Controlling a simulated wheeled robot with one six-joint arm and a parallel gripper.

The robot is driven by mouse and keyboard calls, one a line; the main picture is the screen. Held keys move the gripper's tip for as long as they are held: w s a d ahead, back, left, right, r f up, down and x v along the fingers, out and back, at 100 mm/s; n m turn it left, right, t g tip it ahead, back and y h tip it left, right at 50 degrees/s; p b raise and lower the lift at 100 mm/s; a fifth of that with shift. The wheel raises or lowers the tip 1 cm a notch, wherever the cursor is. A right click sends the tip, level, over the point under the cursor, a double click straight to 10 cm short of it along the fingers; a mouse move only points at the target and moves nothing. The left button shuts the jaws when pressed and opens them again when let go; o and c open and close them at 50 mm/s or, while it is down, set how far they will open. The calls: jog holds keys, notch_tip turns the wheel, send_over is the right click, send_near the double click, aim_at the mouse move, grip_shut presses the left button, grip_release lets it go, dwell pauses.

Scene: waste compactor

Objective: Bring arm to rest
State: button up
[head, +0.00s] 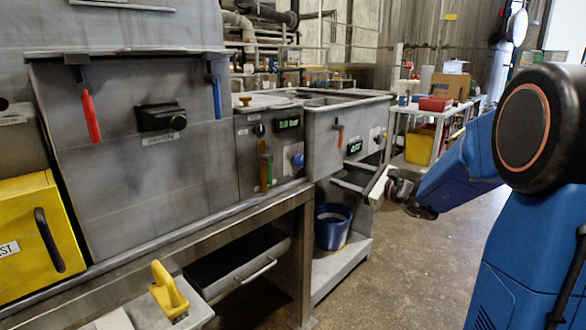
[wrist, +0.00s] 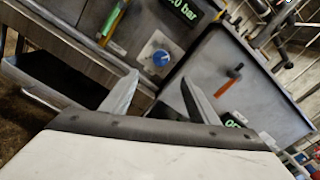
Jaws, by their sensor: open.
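My gripper (head: 378,188) hangs at the end of my blue arm on the right in the head view, in front of the machine's right-hand section and above the floor. In the wrist view my gripper (wrist: 160,82) has its two fingers spread apart with nothing between them. Beyond the fingers is the control panel with a blue knob (wrist: 160,58), which also shows in the head view (head: 298,160). The fingers appear apart from the panel. My arm's shoulder and upper links fill the right edge of the head view.
The compactor front (head: 150,200) has a red handle (head: 91,115) and a blue handle (head: 217,98). A yellow door (head: 35,240) is at left. An open drawer (head: 235,272) juts out below. A blue bucket (head: 332,228) stands on a low shelf. Floor (head: 400,280) is clear.

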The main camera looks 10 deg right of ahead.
jog(key=s+a+f+n+g, duration=0.25)
jog(key=s+a+n, duration=0.2)
jog(key=s, duration=0.35)
jog(key=s+a+f+n+g+h, duration=0.1)
jog(key=s+a+n+g, duration=0.35)
jog(key=s, duration=0.25)
jog(key=s+a+f+n+g, duration=0.2)
jog(key=s+a+n, duration=0.1)
jog(key=s+a, duration=0.4)
jog(key=s+d+f+n+h, duration=0.3)
jog(key=s+d+n+h, duration=0.1)
jog(key=s, duration=0.5)
jog(key=s+d+f+n+h, duration=0.4)
jog(key=s+d+n, duration=0.3)
jog(key=s, duration=0.3)
jog(key=shift+s+d+g+h, duration=0.3)
jog(key=shift+d+g+h, duration=0.1)
jog(key=shift+d+h, duration=0.4)
